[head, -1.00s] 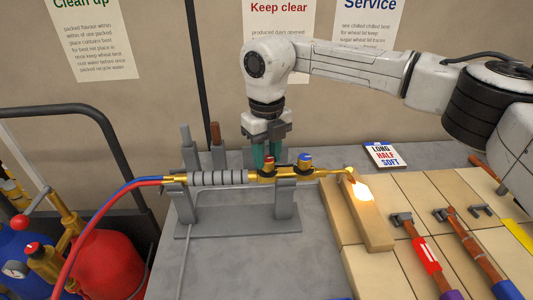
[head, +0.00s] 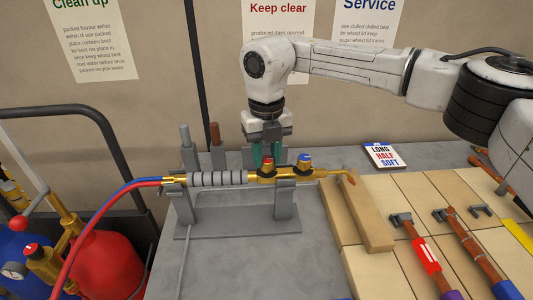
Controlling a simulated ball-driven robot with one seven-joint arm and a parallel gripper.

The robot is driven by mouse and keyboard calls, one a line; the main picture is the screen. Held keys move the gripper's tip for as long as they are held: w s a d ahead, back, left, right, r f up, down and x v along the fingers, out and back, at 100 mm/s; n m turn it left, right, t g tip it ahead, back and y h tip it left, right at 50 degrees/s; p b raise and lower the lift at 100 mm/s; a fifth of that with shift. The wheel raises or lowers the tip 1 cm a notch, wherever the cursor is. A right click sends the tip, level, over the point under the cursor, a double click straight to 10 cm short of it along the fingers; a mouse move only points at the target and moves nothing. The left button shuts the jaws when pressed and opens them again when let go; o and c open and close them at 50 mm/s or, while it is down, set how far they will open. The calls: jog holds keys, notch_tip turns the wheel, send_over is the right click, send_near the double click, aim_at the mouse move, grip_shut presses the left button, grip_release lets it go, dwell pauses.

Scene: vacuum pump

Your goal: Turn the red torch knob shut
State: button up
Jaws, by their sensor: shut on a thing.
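The brass torch (head: 320,174) with a grey ribbed handle (head: 218,179) lies level on a grey stand (head: 236,223). Its red knob (head: 267,160) and blue knob (head: 305,160) sit on top of the brass body. My gripper (head: 266,156) points down from above, its teal fingers closed around the red knob and partly hiding it. No flame shows at the torch tip (head: 350,178).
A wooden block (head: 362,215) lies below the tip. Hammers (head: 424,253) and other tools lie on pale tiles at the right. A red cylinder (head: 105,265) and hoses stand at the left. A lettered box (head: 385,156) sits behind.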

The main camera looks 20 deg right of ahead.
aim_at(267, 159)
jog(key=o, duration=1.1)
jog(key=shift+c, duration=0.2)
jog(key=shift+r, duration=0.1)
notch_tip(267, 159, up, 11)
jog(key=b, duration=0.1)
jog(key=shift+b, duration=0.4)
jog(key=shift+f, duration=0.3)
